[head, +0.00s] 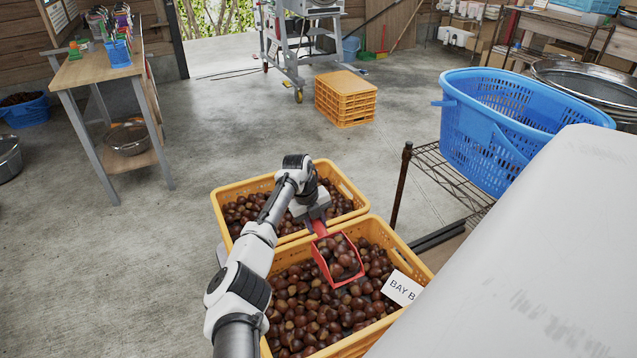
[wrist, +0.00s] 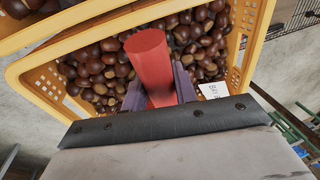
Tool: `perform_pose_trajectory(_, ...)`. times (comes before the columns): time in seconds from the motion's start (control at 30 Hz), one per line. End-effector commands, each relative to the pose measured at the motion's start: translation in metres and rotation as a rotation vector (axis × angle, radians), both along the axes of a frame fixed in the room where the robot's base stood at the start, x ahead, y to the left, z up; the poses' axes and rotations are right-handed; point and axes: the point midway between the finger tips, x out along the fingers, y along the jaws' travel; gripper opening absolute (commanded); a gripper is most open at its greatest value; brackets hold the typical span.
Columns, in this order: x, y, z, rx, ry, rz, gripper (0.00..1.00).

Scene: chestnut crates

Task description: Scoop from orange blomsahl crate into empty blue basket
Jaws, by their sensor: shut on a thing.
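My gripper (head: 316,217) is shut on the handle of a red scoop (head: 320,230). The scoop holds several brown chestnuts and is at the near orange crate (head: 408,252), over its chestnuts; I cannot tell whether it touches them. The crate is well filled and has a white label (head: 402,288) partly reading "BAY B"; no "blomsahl" name is legible. In the wrist view the red handle (wrist: 150,62) stands between my fingers (wrist: 158,88) and hides the scoop's bowl. A blue basket (head: 480,135) stands on the right; its visible inside looks empty.
A second orange crate (head: 347,184) of chestnuts adjoins behind. The basket stands on a wire rack (head: 440,175) with a dark post (head: 402,185). Stacked orange crates (head: 345,100) sit on the floor behind. A wooden table (head: 95,68) stands left. The concrete floor between is clear.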

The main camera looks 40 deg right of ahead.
Motion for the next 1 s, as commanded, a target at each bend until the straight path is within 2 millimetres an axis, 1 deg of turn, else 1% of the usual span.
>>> perform_pose_trajectory(0.23,0.0,0.0,0.003,-0.003,-0.007,-0.001,0.0)
perform_pose_trajectory(0.73,-0.009,0.003,0.025,-0.036,-0.11,0.0,0.0)
perform_pose_trajectory(1.0,-0.015,0.005,0.04,-0.061,-0.189,-0.001,0.0)
